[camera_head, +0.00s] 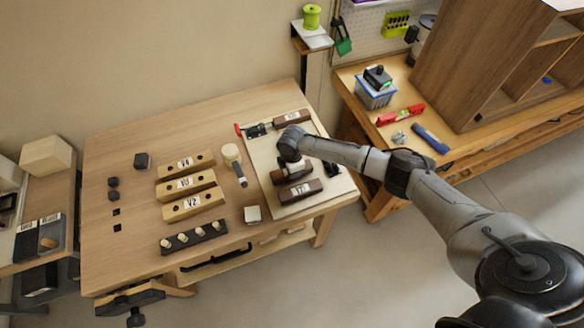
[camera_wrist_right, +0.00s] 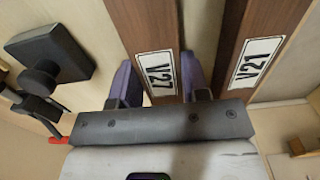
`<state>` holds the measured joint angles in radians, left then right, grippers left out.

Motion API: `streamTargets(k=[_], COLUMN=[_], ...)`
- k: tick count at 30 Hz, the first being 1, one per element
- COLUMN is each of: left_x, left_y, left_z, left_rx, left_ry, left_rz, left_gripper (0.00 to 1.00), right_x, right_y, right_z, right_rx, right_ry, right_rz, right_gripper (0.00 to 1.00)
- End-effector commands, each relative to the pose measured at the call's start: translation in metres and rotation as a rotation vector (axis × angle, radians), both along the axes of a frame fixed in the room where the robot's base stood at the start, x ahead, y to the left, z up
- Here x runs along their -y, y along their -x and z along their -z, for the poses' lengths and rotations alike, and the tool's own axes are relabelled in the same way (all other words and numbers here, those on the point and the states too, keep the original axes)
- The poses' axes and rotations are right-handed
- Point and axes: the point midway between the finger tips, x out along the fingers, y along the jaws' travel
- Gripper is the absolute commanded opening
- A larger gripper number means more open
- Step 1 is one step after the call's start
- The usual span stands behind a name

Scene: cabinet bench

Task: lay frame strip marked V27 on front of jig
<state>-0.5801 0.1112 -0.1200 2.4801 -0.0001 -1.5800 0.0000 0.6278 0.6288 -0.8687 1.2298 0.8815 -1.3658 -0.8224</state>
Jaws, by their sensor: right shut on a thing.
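The jig (camera_head: 265,165) is a pale board on the right part of the bench, with dark brown strips on it. The frame strip marked V27 (camera_wrist_right: 145,25) is between the two fingers of my right gripper (camera_wrist_right: 158,85), which is shut on it. In the head view this gripper (camera_head: 291,163) is over the front half of the jig and partly hidden by my arm. A second dark strip, marked V21 (camera_wrist_right: 268,45), lies parallel beside V27, apart from it; a strip (camera_head: 301,191) lies at the jig's front. I cannot tell whether V27 touches the board. My left gripper is out of view.
Another dark strip (camera_head: 292,117) lies at the jig's back, near a red-handled clamp (camera_head: 254,130). Left of the jig are a mallet-like tool (camera_head: 233,158), a white cube (camera_head: 253,214), labelled wooden blocks (camera_head: 192,204) and a dark peg rack (camera_head: 194,238).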

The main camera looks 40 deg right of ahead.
Motion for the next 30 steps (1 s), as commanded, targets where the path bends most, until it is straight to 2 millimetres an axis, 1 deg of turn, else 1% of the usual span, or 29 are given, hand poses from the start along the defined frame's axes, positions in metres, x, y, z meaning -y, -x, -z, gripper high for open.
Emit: streamTargets(k=[5, 6, 14, 15, 19, 22, 30], left_x=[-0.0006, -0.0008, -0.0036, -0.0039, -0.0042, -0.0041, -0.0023], left_y=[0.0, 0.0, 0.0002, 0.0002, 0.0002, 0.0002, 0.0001], left_z=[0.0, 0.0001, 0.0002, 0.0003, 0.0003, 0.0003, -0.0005], left_rx=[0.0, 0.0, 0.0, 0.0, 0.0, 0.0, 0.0], left_ry=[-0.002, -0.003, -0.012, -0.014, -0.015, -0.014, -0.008], left_rz=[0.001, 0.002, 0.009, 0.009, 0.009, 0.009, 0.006], left_gripper=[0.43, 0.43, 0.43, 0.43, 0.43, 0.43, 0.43], right_x=[-0.0002, -0.0002, -0.0004, -0.0004, -0.0004, -0.0004, -0.0004], right_y=[0.0002, 0.0002, 0.0002, 0.0002, 0.0001, 0.0003, 0.0001], right_z=[0.0013, 0.0014, 0.0013, 0.0012, 0.0011, 0.0013, 0.0004], right_rx=[0.0, 0.0, 0.0, 0.0, 0.0, 0.0, 0.0], right_ry=[0.0, 0.0, 0.0, 0.0, 0.0, 0.0, 0.0], right_rz=[0.0, 0.0, 0.0, 0.0, 0.0, 0.0, 0.0], right_gripper=[0.16, 0.45, 0.7, 0.72, 0.72, 0.8, 0.8])
